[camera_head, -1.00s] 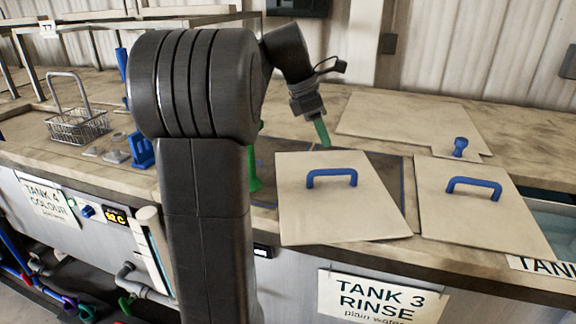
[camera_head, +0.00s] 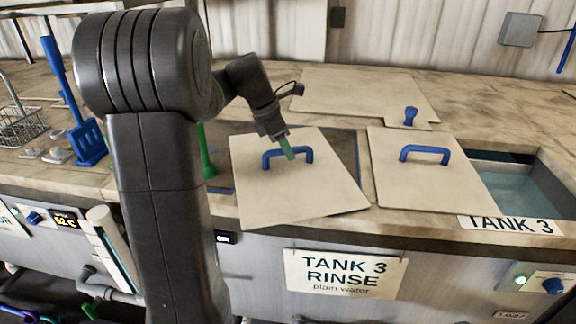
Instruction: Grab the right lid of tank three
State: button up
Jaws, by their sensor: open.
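Two square cream lids with blue bar handles lie side by side over the front tank. The right lid (camera_head: 421,185) has its blue handle (camera_head: 425,153) clear, with nothing on it. The left lid (camera_head: 297,193) lies slightly askew, with its own blue handle (camera_head: 270,158). My gripper (camera_head: 287,149), with green fingertips, is open and comes down at the left lid's handle, left of the right lid. It overlaps that handle in the picture; I cannot tell whether they touch. The gap between its fingers is hard to see.
Open water (camera_head: 525,185) shows right of the right lid. A "TANK 3 RINSE" sign (camera_head: 346,272) hangs in front.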

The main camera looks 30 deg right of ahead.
jog(key=shift+x, duration=1.05)
grip_shut()
jog(key=shift+r, duration=0.1)
dwell(0.5)
